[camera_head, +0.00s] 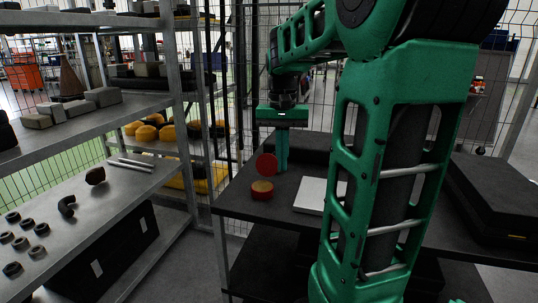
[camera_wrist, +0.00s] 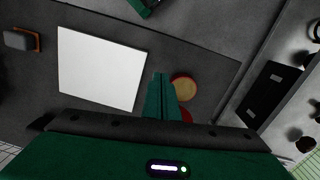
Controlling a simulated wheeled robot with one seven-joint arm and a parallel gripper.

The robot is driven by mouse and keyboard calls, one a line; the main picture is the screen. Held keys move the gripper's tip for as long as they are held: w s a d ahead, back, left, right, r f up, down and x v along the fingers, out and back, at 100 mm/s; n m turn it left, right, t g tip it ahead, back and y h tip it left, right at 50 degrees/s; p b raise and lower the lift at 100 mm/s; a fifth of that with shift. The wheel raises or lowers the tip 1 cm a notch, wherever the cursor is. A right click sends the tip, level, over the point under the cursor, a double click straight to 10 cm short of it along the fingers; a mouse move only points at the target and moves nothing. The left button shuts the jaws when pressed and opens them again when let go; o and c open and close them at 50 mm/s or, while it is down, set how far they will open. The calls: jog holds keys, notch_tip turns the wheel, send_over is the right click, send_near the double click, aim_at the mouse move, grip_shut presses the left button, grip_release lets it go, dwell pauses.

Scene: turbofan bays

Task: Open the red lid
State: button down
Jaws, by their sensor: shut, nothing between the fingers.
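A small round red container (camera_head: 262,193) with a tan top face stands on the dark table (camera_head: 240,205). The round red lid (camera_head: 265,164) stands upright on edge at the container's far side, tilted up off its top; whether a hinge joins them I cannot tell. In the wrist view the container (camera_wrist: 184,91) is right of my fingers, and only a sliver of the lid (camera_wrist: 187,115) shows, the rest hidden. My gripper (camera_head: 281,170) points down just right of the lid in the head view, fingers shut and empty; it also shows in the wrist view (camera_wrist: 160,77).
A white flat panel (camera_head: 309,195) lies on the table right of the container. Dark boxes (camera_head: 497,190) sit at the table's right. A metal shelf (camera_head: 75,215) with rings and small parts stands to the left. Wire mesh fencing is behind.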

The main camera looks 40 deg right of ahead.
aim_at(269, 164)
jog(key=w+d+r+m, duration=0.3)
jog(key=w+d+r, duration=0.1)
jog(key=w+d, duration=0.85)
jog(key=f, duration=0.3)
jog(key=a+f, duration=0.1)
jog(key=f, duration=0.2)
jog(key=w+a+f, duration=0.1)
jog(key=f, duration=0.2)
jog(key=shift+a+f, duration=0.25)
jog(key=shift+f, duration=0.1)
